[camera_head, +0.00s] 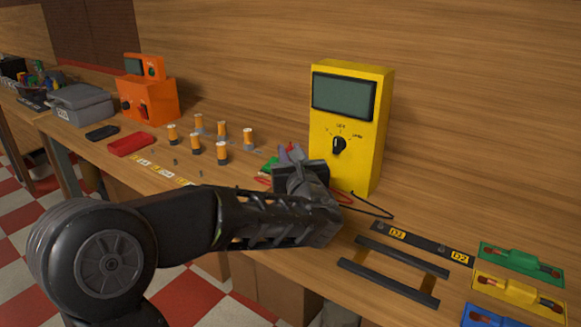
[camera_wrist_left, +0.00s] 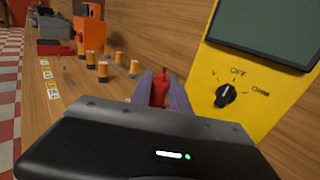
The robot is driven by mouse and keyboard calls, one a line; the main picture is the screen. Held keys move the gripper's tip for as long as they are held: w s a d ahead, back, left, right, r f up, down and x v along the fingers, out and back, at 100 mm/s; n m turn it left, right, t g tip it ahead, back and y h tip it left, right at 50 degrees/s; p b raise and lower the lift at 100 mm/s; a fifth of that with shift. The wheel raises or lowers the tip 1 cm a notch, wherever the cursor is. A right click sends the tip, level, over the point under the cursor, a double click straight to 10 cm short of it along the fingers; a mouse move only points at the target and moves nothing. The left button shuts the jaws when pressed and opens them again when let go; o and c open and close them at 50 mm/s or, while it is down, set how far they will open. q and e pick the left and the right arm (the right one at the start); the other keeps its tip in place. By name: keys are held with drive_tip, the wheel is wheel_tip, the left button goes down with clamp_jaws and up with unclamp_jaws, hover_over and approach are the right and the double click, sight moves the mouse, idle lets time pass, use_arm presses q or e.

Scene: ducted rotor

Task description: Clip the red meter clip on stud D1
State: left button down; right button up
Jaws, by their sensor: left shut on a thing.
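My left gripper (camera_head: 287,154) is in front of the yellow meter (camera_head: 345,120), at its lower left. In the left wrist view its two fingers (camera_wrist_left: 163,92) are shut on the red meter clip (camera_wrist_left: 160,88), which stands upright between them above the bench. In the head view the clip is mostly hidden by the gripper. A black strip (camera_head: 422,243) with two yellow labels and small studs lies at the right of the bench. My right gripper is not in view.
Several orange-and-black posts (camera_head: 222,152) stand left of the gripper. Two dark rails (camera_head: 388,282) lie in front of the strip. Green (camera_head: 520,262), yellow (camera_head: 520,297) and blue (camera_head: 490,317) holders are at the far right. A black lead (camera_head: 372,206) lies beside the meter.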

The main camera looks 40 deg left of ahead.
use_arm(q)
drive_tip(key=shift+r, duration=0.1)
idle(0.7)
drive_tip(key=shift+b, duration=0.3)
drive_tip(key=w+d+f+b, duration=0.1)
drive_tip(key=d+f+b, duration=0.1)
drive_tip(key=d+b, duration=0.3)
drive_tip(key=w+d+f+b, duration=0.2)
drive_tip(key=d+b, duration=0.3)
drive_tip(key=d, duration=0.4)
drive_tip(key=w+d+f+b, duration=0.2)
drive_tip(key=d+b, duration=0.3)
drive_tip(key=d, duration=0.2)
drive_tip(key=shift+d+f, duration=0.2)
drive_tip(key=shift+d, duration=0.2)
drive_tip(key=shift+f+b, duration=0.3)
drive_tip(key=shift+f, duration=0.4)
